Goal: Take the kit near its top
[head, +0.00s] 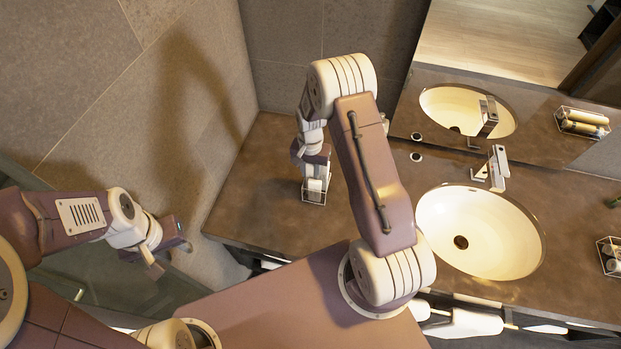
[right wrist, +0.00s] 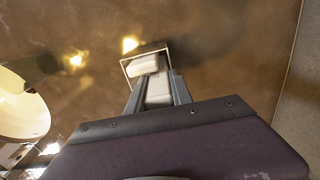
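The kit appears to be one of the small white packets in a thin wire holder (head: 314,197) on the brown counter, near its left end; I cannot tell which packet. My right gripper (head: 316,172) points down over this holder. In the right wrist view its two grey fingers (right wrist: 158,84) stand on either side of an upright white packet (right wrist: 158,92). I cannot tell whether they press on it. A second white packet (right wrist: 143,65) lies beyond, inside the holder's frame. My left gripper (head: 158,262) is away at the left, off the counter, with its finger gap unclear.
An oval sink (head: 450,215) with a chrome faucet (head: 497,168) is to the right. Another wire holder (head: 609,257) stands at the far right. A mirror (head: 545,125) rises behind the counter, and a tiled wall (head: 150,95) is at the left.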

